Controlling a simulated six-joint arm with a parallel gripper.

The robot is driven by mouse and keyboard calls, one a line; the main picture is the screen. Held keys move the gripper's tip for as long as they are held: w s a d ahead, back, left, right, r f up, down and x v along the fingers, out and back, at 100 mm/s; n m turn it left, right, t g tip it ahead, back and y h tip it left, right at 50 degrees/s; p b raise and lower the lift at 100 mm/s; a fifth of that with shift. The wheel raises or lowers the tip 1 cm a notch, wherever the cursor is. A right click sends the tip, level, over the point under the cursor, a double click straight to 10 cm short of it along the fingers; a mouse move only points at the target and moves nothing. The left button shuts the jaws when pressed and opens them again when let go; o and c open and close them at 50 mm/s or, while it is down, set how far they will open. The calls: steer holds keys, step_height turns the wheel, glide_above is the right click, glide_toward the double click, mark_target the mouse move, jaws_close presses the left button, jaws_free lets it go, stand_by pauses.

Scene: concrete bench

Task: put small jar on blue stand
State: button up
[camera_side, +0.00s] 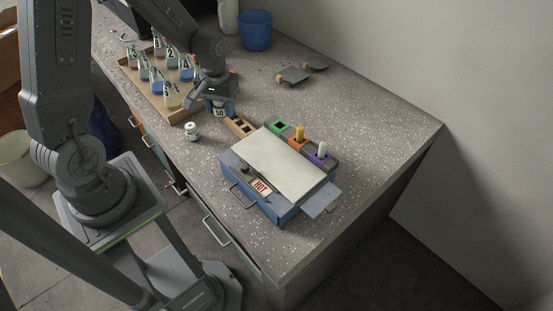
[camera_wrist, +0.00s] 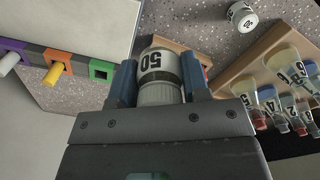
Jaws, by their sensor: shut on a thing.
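My gripper (camera_side: 217,103) is shut on a jar labelled 50 (camera_side: 219,112), just behind the small wooden block. In the wrist view the jar (camera_wrist: 158,75) sits between both fingers of my gripper (camera_wrist: 160,85), its label showing upside down. A second small white jar (camera_side: 191,132) stands on the bench to the left; it also shows in the wrist view (camera_wrist: 242,16). The blue box-like stand (camera_side: 285,214) has a pale flat top (camera_side: 280,160) and a HOT sign (camera_side: 261,188). I cannot tell whether the held jar touches the bench.
A wooden tray (camera_side: 173,116) of numbered flasks lies left of my gripper. A wooden block (camera_side: 240,126) and green (camera_side: 279,126), orange (camera_side: 298,141) and purple (camera_side: 319,156) holders line the stand's back. A blue bucket (camera_side: 256,31) stands farther back. The right bench is clear.

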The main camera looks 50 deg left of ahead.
steer(key=w+d+r+m, duration=0.2)
steer(key=d+m, duration=0.1)
steer(key=d, duration=0.3)
glide_above(277, 160)
step_height(277, 160, down, 7)
steer(key=shift+a+r, duration=0.1)
steer(key=shift+f, duration=2.15)
steer(key=o, duration=0.9)
steer(key=shift+f, duration=0.1)
steer(key=shift+o, duration=0.2)
